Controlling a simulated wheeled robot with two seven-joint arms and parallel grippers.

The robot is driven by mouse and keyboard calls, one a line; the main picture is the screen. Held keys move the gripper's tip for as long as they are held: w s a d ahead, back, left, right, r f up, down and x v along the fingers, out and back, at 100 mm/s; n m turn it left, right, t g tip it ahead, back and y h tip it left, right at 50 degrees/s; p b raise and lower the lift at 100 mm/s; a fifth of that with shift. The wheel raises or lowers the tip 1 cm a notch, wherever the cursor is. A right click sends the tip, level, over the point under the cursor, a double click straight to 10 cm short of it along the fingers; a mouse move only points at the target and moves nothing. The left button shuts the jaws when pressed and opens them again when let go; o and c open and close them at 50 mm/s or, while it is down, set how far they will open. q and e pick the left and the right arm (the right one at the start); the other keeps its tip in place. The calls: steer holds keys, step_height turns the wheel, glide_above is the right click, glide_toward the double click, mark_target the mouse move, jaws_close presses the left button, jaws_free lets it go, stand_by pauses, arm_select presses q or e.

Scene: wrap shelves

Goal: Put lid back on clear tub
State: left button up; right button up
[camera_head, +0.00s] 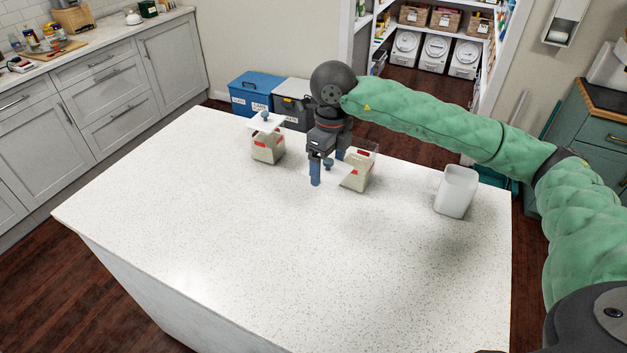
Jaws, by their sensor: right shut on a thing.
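A clear tub (358,178) with pale contents and a red-marked label stands on the white counter near its far edge. Its right side and upper rim show; my right gripper (328,164) partly covers its left side. That gripper points down just left of this tub and is shut on a white lid (341,171) by its blue knob. The lid is beside and partly in front of the tub; whether they touch I cannot tell. A second clear tub (268,153) to the left has a white lid with a blue knob on top. My left gripper is out of view.
A white open container (456,191) stands on the counter (270,250) to the right. The front and left of the counter are clear. Blue (254,92) and grey (293,101) bins stand on the floor behind its far edge.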

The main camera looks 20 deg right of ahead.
steer(key=w+d+r, duration=0.5)
steer(key=w+d, duration=0.3)
steer(key=d, duration=0.4)
arm_select(q)
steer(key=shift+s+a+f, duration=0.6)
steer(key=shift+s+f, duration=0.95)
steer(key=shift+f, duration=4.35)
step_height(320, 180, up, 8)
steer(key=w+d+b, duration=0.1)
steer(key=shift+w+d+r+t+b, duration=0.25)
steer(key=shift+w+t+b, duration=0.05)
steer(key=shift+b, duration=0.1)
arm_select(e)
steer(key=shift+n, duration=0.5)
steer(key=f, duration=0.5)
steer(key=shift+w+d+f, duration=0.2)
steer(key=shift+f, duration=0.2)
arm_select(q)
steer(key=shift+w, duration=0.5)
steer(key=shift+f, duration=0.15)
